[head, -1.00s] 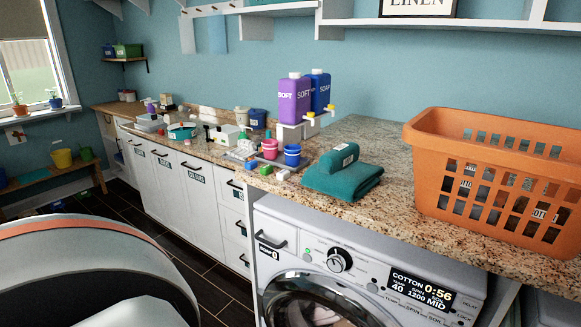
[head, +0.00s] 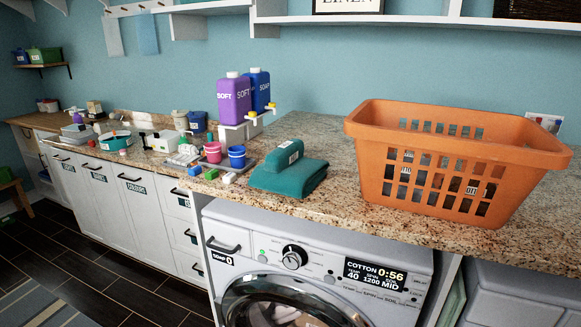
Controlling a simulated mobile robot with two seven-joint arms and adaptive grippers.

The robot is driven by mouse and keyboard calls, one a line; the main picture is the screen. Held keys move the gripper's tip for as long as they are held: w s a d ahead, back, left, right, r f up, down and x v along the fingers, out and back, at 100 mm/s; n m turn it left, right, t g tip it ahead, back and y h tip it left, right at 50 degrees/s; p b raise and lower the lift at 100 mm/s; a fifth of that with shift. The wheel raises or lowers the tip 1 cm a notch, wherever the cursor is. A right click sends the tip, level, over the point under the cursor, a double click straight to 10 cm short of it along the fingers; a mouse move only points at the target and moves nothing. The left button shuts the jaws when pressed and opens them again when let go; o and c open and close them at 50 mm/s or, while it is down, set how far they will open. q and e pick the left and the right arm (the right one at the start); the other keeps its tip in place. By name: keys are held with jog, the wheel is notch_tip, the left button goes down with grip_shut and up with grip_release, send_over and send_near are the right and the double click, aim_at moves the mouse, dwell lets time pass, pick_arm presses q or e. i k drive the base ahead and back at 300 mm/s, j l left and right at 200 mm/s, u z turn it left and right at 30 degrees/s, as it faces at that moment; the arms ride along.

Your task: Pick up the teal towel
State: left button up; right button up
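The teal towel (head: 292,180) lies folded on the granite counter, above the washing machine. A rolled teal piece with a white label (head: 276,157) rests on top of its back left part. Neither of my grippers shows in the head view, so I cannot see whether they are open or shut.
An orange laundry basket (head: 450,165) stands right of the towel. A purple SOFT bottle (head: 233,101) and a blue bottle (head: 260,90) stand behind it on a white stand. Pink (head: 213,152) and blue (head: 236,157) cups are to its left. The washing machine (head: 318,250) is below.

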aim_at(284, 171)
jog(key=i+j, duration=0.15)
jog(key=j, duration=0.2)
jog(key=i+j, duration=0.15)
jog(key=j, duration=0.2)
jog(key=i+j+z, duration=0.1)
jog(key=j, duration=0.25)
jog(key=i+j, duration=0.2)
jog(key=j, duration=0.2)
